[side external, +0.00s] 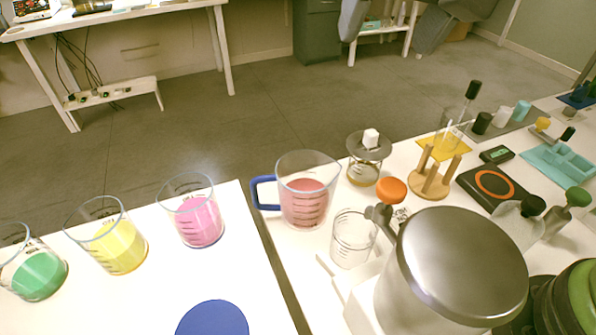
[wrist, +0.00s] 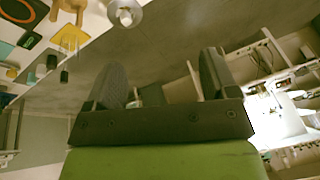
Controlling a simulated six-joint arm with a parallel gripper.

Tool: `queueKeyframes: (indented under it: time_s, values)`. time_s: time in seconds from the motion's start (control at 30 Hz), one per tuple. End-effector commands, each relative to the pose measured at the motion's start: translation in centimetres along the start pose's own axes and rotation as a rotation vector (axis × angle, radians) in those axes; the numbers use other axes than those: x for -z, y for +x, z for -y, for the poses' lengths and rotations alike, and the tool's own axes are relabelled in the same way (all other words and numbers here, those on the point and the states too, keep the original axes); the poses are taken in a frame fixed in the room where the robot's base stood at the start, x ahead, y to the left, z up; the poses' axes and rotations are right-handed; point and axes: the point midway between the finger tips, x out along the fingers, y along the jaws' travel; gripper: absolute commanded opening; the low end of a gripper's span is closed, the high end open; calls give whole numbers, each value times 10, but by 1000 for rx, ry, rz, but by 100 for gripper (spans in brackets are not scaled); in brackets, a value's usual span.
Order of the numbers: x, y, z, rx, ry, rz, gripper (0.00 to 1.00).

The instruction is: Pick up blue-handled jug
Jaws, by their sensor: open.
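The blue-handled jug (side external: 305,200) stands upright on the right-hand white table in the side view. It is a clear measuring jug with pink-red liquid, and its blue handle (side external: 262,193) points left toward the gap between the tables. The jug does not show in the wrist view. My gripper (wrist: 160,78) shows in the wrist view with its two dark fingers wide apart.
An empty beaker (side external: 353,240) stands close right of the jug, with a lidded glass burner (side external: 366,165) behind it. Beakers of green (side external: 40,275), yellow (side external: 120,247) and pink (side external: 198,221) liquid and a blue disc (side external: 212,319) are on the left table. A narrow gap separates the tables.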

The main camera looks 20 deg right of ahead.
Motion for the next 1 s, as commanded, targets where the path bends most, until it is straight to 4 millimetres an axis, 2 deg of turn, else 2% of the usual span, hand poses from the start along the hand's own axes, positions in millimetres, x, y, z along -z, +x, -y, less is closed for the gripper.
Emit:
queueKeyframes:
  time_s: [0.03,0.2,0.3,0.4,0.57,0.7,1.0]
  values:
    - [-2,19,19,-25,-17,15,79]
    - [-17,78,73,-99,-37,18,79]
    - [-31,107,96,-131,-45,7,79]
    - [-44,128,110,-153,-50,-3,79]
    - [-54,146,118,-168,-49,-14,79]
    - [-54,166,115,-171,-49,-14,79]
    - [-53,196,109,-170,-49,-13,79]
